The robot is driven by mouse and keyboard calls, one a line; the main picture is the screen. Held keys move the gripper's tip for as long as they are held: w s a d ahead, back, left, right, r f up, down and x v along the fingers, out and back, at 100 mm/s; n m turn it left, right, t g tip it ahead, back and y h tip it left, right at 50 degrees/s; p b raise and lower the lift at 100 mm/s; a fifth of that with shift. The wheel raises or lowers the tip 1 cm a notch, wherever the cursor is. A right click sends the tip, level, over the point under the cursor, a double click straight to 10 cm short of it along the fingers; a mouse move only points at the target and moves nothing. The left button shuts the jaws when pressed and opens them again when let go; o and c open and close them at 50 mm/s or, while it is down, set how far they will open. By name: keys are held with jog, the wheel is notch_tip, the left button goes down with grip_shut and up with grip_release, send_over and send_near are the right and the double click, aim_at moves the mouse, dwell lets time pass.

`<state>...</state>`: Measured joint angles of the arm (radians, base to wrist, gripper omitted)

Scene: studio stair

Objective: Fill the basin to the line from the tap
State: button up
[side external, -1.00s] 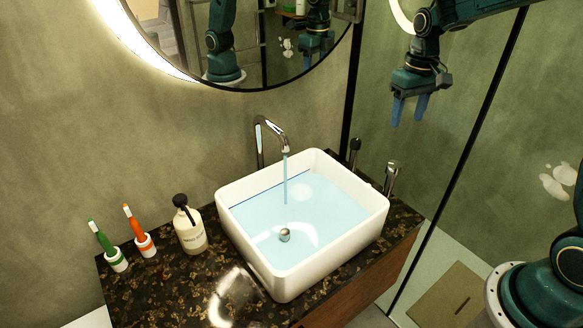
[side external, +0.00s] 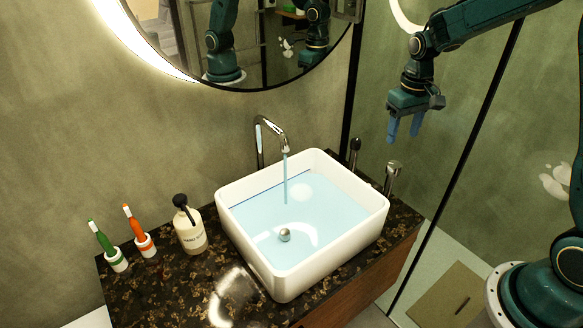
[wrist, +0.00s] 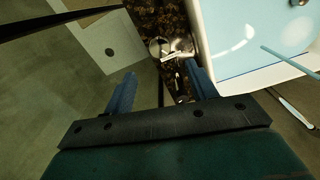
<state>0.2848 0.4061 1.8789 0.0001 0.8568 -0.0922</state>
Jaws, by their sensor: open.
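The white basin (side external: 335,258) stands on the dark counter. Water (side external: 305,215) covers its floor, and a thin blue line (side external: 270,188) runs along the back inner wall, close to the water's edge. A stream (side external: 285,180) falls from the chrome tap (side external: 270,127) into the basin. A round metal drain piece (side external: 285,235) shows in the water. A chrome fitting with a handle (side external: 392,178) stands right of the basin; it also shows in the wrist view (wrist: 172,48), between and beyond my fingers. My gripper (side external: 404,137) is open and empty, above that fitting and apart from it.
A dark upright fitting (side external: 354,150) stands behind the basin's right corner. A soap bottle (side external: 190,230) and two toothbrushes in holders, green (side external: 113,258) and orange (side external: 144,243), stand at left. A glass panel edge (side external: 470,150) rises right of the counter.

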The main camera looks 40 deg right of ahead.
aim_at(395, 164)
notch_tip(395, 164, down, 9)
jog(key=shift+f, duration=0.2)
dwell(0.3)
jog(key=shift+c, duration=0.3)
jog(key=c, duration=0.9)
